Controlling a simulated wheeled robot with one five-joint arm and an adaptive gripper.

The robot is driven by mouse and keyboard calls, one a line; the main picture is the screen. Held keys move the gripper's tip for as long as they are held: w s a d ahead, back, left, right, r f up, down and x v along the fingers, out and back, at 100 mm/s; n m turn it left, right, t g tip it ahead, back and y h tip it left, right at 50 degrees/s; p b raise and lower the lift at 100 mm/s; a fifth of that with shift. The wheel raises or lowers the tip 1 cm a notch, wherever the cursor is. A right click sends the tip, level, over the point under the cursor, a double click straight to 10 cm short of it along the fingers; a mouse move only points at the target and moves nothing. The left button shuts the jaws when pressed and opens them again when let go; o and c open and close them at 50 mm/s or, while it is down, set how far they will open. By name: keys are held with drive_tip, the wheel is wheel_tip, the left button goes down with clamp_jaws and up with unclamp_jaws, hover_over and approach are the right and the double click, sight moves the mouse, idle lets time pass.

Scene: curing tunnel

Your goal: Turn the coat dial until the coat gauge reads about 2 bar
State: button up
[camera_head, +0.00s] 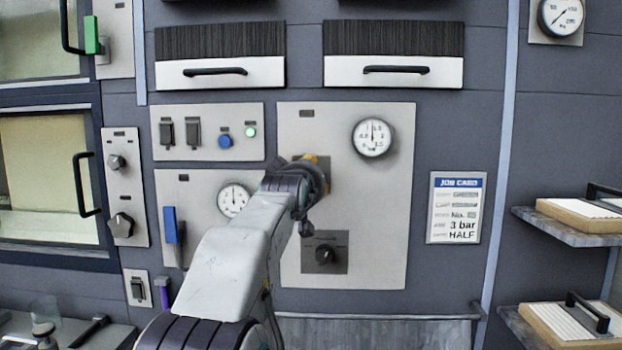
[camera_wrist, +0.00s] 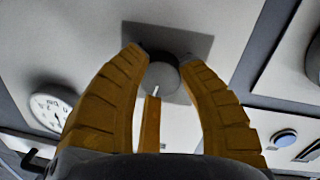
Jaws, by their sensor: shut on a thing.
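My gripper (camera_head: 318,172) reaches the pale panel (camera_head: 385,225). In the wrist view its yellow fingers (camera_wrist: 163,68) are shut on a round grey dial (camera_wrist: 160,83) with a pale pointer mark, set on a darker square plate. In the head view my gripper hides this dial. A round white gauge (camera_head: 373,137) sits right of it on the same panel, its needle close to straight up; its small numbers are hard to read. The gauge also shows at left in the wrist view (camera_wrist: 50,105). No label naming the dial is legible.
A black lower knob (camera_head: 325,254) is on the same panel. A second gauge (camera_head: 234,200) and a blue handle (camera_head: 170,225) are to the left, with a blue button (camera_head: 225,141) above. A job card (camera_head: 457,208) reading "3 bar" and "HALF" hangs right. Shelves (camera_head: 565,229) stick out at far right.

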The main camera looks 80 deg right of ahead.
drive_tip(key=shift+w+r, duration=0.1)
drive_tip(key=shift+r, duration=0.05)
drive_tip(key=o, duration=1.2)
drive_tip(key=a, duration=1.2)
drive_tip(key=shift+w+r, duration=0.2)
drive_tip(key=shift+o, duration=0.2)
